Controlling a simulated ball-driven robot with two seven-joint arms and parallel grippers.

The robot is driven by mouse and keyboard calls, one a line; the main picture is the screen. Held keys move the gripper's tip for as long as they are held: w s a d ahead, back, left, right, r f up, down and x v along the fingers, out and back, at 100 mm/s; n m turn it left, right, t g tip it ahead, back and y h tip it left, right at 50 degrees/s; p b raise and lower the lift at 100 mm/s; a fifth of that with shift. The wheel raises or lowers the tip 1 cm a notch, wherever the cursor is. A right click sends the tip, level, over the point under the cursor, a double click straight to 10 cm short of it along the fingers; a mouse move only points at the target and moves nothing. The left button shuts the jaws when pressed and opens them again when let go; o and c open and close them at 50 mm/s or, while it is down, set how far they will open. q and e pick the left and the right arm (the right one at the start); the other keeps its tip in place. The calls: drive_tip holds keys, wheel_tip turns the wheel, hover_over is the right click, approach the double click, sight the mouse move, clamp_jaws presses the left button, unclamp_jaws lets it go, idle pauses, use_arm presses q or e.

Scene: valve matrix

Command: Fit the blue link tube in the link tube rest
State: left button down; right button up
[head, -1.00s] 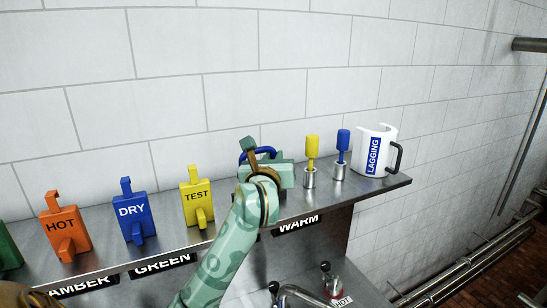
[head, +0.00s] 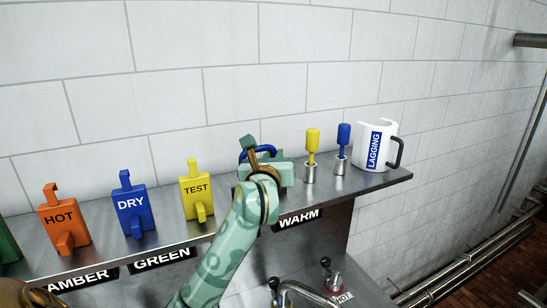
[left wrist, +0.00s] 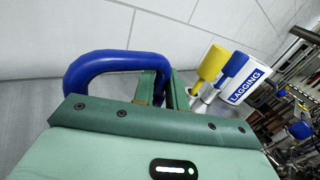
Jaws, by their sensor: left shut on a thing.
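The blue link tube (head: 243,155) is a bent blue pipe, seen partly behind my left gripper (head: 272,165) above the shelf. In the left wrist view the tube (left wrist: 95,58) shows as a thick blue U-shaped loop, and the left gripper's green fingers (left wrist: 162,88) are shut on its right-hand leg. The lower ends of the tube are hidden by the gripper body. I cannot make out the link tube rest; my gripper and arm cover that part of the shelf. My right gripper is not in view.
The steel shelf (head: 225,228) carries orange HOT (head: 62,218), blue DRY (head: 132,206) and yellow TEST (head: 196,189) tags on the left. Right of my gripper stand yellow (head: 312,140) and blue (head: 343,135) handled tools in metal cups and a white LAGGING mug (head: 371,145). A tiled wall is behind.

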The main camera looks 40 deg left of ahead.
use_arm(q)
drive_tip(key=shift+f+b, duration=0.3)
idle(0.6)
drive_tip(key=shift+f+b, duration=1.25)
drive_tip(key=shift+f, duration=0.25)
drive_tip(key=c, duration=1.3)
unclamp_jaws()
drive_tip(key=shift+r, duration=0.1)
drive_tip(key=shift+c, duration=0.2)
drive_tip(key=shift+s, duration=0.1)
